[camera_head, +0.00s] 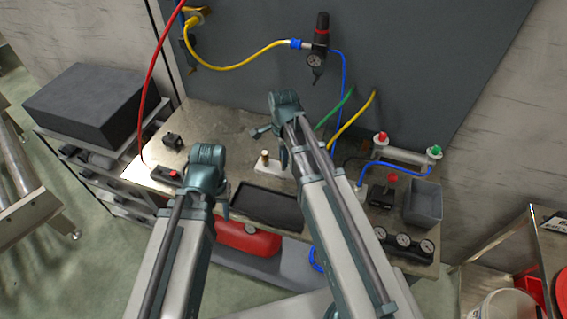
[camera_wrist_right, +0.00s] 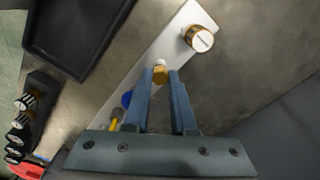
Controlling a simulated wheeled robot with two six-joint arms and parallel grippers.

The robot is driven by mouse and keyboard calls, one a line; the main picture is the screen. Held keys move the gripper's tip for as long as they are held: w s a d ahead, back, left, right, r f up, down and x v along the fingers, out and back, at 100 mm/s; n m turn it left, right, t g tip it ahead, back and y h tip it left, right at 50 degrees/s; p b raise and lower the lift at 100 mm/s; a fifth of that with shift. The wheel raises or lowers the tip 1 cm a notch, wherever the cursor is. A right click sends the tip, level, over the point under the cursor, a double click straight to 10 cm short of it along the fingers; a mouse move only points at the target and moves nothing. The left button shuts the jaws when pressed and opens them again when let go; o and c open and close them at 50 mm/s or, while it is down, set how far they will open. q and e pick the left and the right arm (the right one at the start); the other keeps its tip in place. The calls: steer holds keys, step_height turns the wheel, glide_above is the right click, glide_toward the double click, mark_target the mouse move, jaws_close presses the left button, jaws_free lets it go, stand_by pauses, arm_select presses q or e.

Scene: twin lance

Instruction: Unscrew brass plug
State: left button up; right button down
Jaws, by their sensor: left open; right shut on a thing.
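My right gripper (camera_wrist_right: 160,80) is shut on a small brass plug (camera_wrist_right: 160,68) at the pale fixture bar (camera_wrist_right: 152,51) in the right wrist view. Whether the plug is still seated in the bar cannot be told. A larger round brass piece with a pale top (camera_wrist_right: 200,38) stands on the same bar, clear of the fingers. In the head view this piece (camera_head: 264,157) is just left of my right gripper (camera_head: 283,158), and the held plug is hidden. My left gripper (camera_head: 223,211) is open; its fingers are mostly hidden behind its wrist, over the table's left side.
A dark tray (camera_head: 266,206) lies in front of the bar. Right of it are a grey bin (camera_head: 424,203) and a block of gauges (camera_head: 404,242). A small black box with a red button (camera_head: 173,175) sits at left. Hoses hang behind from a regulator (camera_head: 318,45).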

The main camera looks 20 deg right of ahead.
steer(key=n, duration=0.6)
steer(key=shift+s+n, duration=0.1)
steer(key=shift+n, duration=0.3)
steer(key=n, duration=0.6)
steer(key=shift+n, duration=0.3)
steer(key=n, duration=0.9)
steer(key=c, duration=0.9)
jaws_free()
